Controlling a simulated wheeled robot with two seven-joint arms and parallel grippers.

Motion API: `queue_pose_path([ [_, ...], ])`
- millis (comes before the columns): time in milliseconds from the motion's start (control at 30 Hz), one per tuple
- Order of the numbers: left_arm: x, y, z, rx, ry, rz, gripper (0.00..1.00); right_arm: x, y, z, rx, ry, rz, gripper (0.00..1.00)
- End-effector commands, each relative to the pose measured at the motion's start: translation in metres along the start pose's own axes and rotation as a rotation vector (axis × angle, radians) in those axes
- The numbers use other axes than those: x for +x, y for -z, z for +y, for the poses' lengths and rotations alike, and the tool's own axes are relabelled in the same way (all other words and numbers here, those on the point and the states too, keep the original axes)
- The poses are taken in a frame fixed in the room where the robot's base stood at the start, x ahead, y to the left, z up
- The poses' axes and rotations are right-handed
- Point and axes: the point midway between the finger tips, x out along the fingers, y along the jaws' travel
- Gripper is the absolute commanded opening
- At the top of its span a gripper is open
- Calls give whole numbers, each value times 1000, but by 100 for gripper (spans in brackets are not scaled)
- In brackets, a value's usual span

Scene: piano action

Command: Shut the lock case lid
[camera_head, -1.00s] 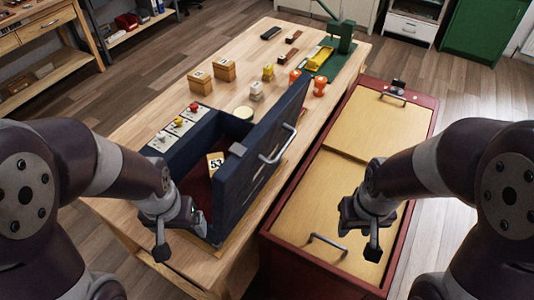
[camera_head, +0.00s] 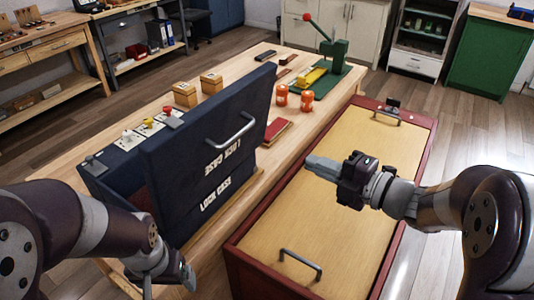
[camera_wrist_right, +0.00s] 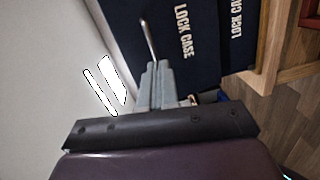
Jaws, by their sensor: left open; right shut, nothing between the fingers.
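The dark blue lock case (camera_head: 103,168) stands on the wooden workbench. The lid hides most of the case's inside. My right gripper (camera_head: 312,163) is shut and empty, right of the lid, its fingers pointing left and apart from it in the head view. In the right wrist view its closed fingers (camera_wrist_right: 155,80) show just below the handle (camera_wrist_right: 148,40). My left gripper (camera_head: 172,277) is open, low at the case's near side.
A red cabinet with a pale wooden top (camera_head: 345,225) stands right of the workbench, under my right arm. A green press (camera_head: 328,60) stands at the far end.

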Motion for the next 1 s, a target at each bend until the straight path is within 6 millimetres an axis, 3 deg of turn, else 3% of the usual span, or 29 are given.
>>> queue_pose_path([
  [67,-1,0,0,0,0,0,89,0,16,10,-69,-46,74,0],
  [167,-3,0,0,0,0,0,89,5,19,14,-107,-64,88,0],
  [700,-26,3,0,0,0,0,89,111,28,22,-102,-62,85,0],
  [1000,-31,4,0,0,0,0,89,138,30,21,-102,-62,82,0],
])
